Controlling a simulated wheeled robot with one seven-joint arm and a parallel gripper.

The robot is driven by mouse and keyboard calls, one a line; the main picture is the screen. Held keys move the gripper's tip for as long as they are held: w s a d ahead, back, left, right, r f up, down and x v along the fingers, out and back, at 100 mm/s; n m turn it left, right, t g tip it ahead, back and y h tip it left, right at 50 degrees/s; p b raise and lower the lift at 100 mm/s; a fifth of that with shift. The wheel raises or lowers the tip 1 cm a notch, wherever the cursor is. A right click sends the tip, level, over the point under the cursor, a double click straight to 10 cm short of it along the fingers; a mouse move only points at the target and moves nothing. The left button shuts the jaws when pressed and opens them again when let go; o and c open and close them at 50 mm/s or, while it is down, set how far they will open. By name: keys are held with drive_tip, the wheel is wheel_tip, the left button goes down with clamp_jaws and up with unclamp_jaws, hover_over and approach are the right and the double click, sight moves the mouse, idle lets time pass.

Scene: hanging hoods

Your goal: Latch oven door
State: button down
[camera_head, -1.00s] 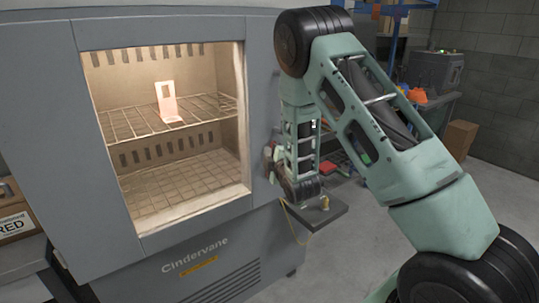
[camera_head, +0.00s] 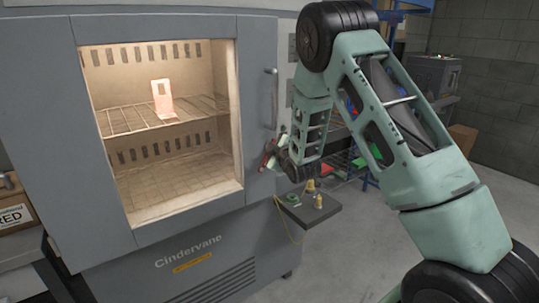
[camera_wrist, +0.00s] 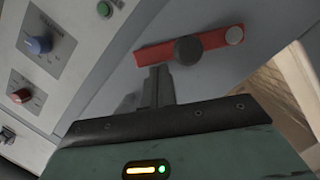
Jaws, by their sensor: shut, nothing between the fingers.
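The grey oven (camera_head: 200,250) has a windowed door (camera_head: 255,110) that looks flush with its front; whether it is fully closed I cannot tell. A vertical handle (camera_head: 271,98) is on the door's right side. In the wrist view a red latch bar (camera_wrist: 160,54) with a dark round knob (camera_wrist: 188,50) and a pale disc at its right end lies on the grey door face. My gripper (camera_wrist: 160,72) is shut and empty, its tips just below the bar's left part; contact is unclear. In the head view my gripper (camera_head: 271,157) is low at the door's right edge, partly hidden by my wrist.
A control panel with a blue knob (camera_wrist: 39,44), a red knob (camera_wrist: 20,96) and a green button (camera_wrist: 104,9) is left in the wrist view. A small shelf (camera_head: 315,212) with small items juts out below my wrist. Open floor (camera_head: 365,240) lies to the right.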

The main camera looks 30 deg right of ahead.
drive_tip(key=d+f+m+g+y+b, duration=0.1)
drive_tip(key=d+f+m+y+b, duration=0.1)
drive_tip(key=d+f+m+b, duration=0.3)
drive_tip(key=shift+w+d+m+y, duration=0.15)
drive_tip(key=shift+d+m+y, duration=0.25)
drive_tip(key=shift+m, duration=0.7)
drive_tip(key=shift+d+f, duration=0.1)
drive_tip(key=shift+d, duration=0.05)
